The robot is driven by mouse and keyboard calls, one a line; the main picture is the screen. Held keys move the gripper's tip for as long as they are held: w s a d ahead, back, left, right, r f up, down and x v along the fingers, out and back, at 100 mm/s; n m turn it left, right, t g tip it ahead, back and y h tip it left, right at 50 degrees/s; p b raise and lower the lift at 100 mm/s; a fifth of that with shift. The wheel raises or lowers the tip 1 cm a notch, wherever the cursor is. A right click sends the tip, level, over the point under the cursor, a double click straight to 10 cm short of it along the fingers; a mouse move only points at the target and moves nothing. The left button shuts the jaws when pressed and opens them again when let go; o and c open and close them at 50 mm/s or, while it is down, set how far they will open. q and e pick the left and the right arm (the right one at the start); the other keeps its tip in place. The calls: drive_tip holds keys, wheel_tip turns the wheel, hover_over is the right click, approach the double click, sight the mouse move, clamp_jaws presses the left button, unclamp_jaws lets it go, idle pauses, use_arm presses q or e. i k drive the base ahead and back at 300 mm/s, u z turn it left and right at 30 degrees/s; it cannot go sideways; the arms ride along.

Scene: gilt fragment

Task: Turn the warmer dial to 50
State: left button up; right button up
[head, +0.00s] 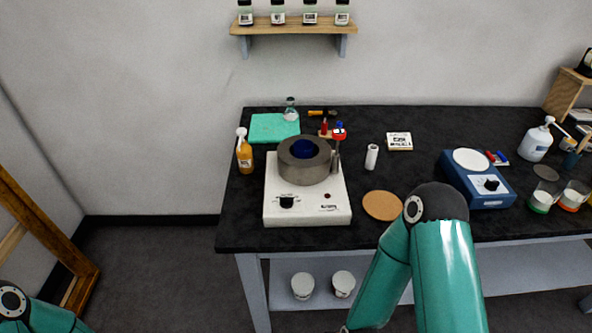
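The warmer (276,217) is a white box near the front left edge of the black bench. Its black dial (287,202) is on the front left of its top, with markings too small to read. A grey ring-shaped block (304,174) with a dark blue vessel (304,149) inside stands on the warmer. My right arm rises from the bottom edge in front of the bench and bends back down, right of the warmer. My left arm shows only at the bottom left corner. Neither gripper shows, and both are apart from the dial.
A cork mat (382,205) lies right of the warmer, and an orange bottle (244,154) stands to its left. A wooden frame (45,250) leans at left.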

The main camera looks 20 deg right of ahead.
sight(286, 202)
drive_tip(key=z, duration=0.6)
drive_tip(key=k, duration=1.1)
drive_tip(key=u, duration=0.6)
drive_tip(key=i, duration=1)
